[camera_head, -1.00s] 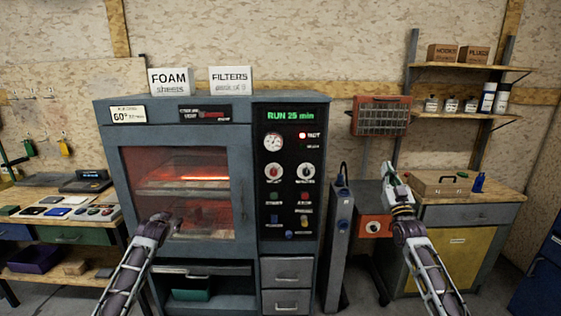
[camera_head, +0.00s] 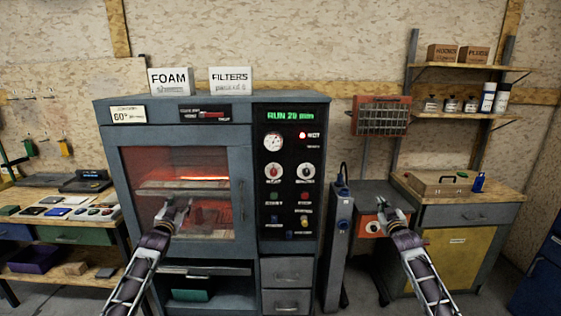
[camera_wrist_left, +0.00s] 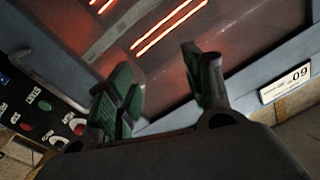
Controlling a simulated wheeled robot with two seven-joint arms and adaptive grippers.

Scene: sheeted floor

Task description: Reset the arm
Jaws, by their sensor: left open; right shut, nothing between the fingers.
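My left gripper (camera_head: 174,212) is in front of the glass door of a grey oven (camera_head: 245,190) in the head view. In the left wrist view its two green-padded fingers (camera_wrist_left: 168,90) are spread apart with nothing between them, and the oven's glowing red bars show beyond. My right gripper (camera_head: 383,205) is shut and empty, to the right of the oven, in front of a small unit with an orange panel (camera_head: 370,226). I cannot tell how far the left gripper is from the glass.
The oven panel reads "RUN" on its display (camera_head: 290,114), with a red light lit beside "HOT". A workbench (camera_head: 65,190) with small items stands at left. A grey post (camera_head: 339,240) stands beside the oven.

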